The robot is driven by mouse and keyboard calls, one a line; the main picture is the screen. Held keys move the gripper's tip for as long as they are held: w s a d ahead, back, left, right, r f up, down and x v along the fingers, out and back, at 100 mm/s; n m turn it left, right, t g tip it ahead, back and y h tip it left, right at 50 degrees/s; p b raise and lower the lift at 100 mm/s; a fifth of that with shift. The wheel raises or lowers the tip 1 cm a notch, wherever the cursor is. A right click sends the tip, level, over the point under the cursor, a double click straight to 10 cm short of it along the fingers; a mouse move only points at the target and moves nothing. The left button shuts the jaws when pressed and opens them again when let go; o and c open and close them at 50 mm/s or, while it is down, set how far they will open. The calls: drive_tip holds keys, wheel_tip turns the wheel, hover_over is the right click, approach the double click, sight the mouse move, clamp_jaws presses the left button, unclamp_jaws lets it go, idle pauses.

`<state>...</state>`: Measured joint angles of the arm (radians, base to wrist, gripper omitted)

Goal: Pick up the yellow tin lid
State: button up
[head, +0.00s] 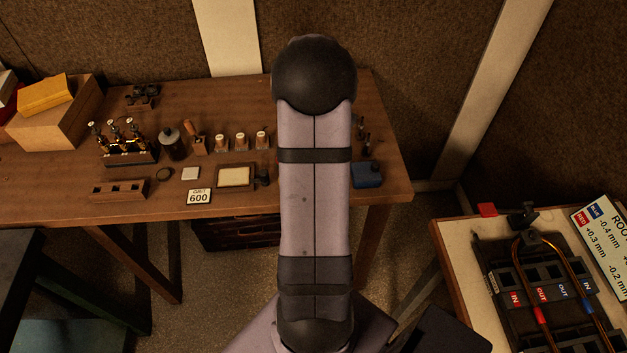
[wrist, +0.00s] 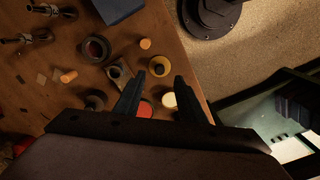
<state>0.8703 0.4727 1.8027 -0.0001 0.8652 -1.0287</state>
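In the wrist view a pale yellow round disc (wrist: 169,100), which looks like the yellow tin lid, lies on the brown bench (wrist: 185,60) near its edge. A red disc (wrist: 145,109) lies just left of it, partly hidden by my left finger. My gripper (wrist: 160,76) is open, with its two fingers apart. From this camera both discs show between the fingers, with nothing visibly held. The height of the fingertips above the discs is hard to tell. In the head view my arm covers part of the bench, and I cannot make out the lid or my gripper there.
An orange-yellow round piece (wrist: 160,66) shows near the fingertips, with a dark square part (wrist: 119,72) and ringed dark parts (wrist: 96,49) to the left. A blue block (wrist: 118,8) is farther up. The head view shows a crowded bench (head: 240,95) and a right-hand table (head: 455,250).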

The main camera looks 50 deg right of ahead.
drive_tip(key=shift+f+p, duration=1)
drive_tip(key=shift+f, duration=1.35)
clamp_jaws()
